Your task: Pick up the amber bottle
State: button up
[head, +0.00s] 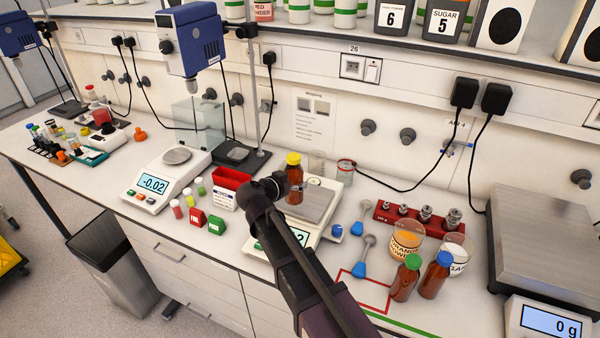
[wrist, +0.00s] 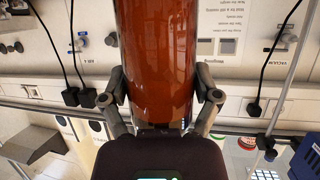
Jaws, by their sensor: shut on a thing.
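An amber bottle with a yellow cap (head: 295,182) stands upright in my gripper (head: 280,186) at the middle of the head view. In the wrist view, my gripper (wrist: 158,92) has a finger on each side of the amber bottle (wrist: 155,45), shut on its brown body. The bottle appears over or beside the pan of a white balance (head: 318,205); I cannot tell whether its base touches anything. Two more amber bottles, one with a green cap (head: 405,279) and one with a blue cap (head: 436,276), stand at the right front.
Nearby are a red box (head: 231,178), an orange powder beaker (head: 406,240), a red weight block (head: 424,220) and blue-handled scoops (head: 364,257). A second balance (head: 166,182) is left; a larger scale (head: 545,235) is right. A shelf (head: 400,50) overhangs the back.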

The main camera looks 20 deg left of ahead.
jog(key=s+r, duration=0.1)
jog(key=s, duration=0.9)
jog(key=shift+s+a+p, duration=0.2)
jog(key=shift+a+p, duration=0.2)
jog(key=shift+p, duration=0.05)
dwell(0.5)
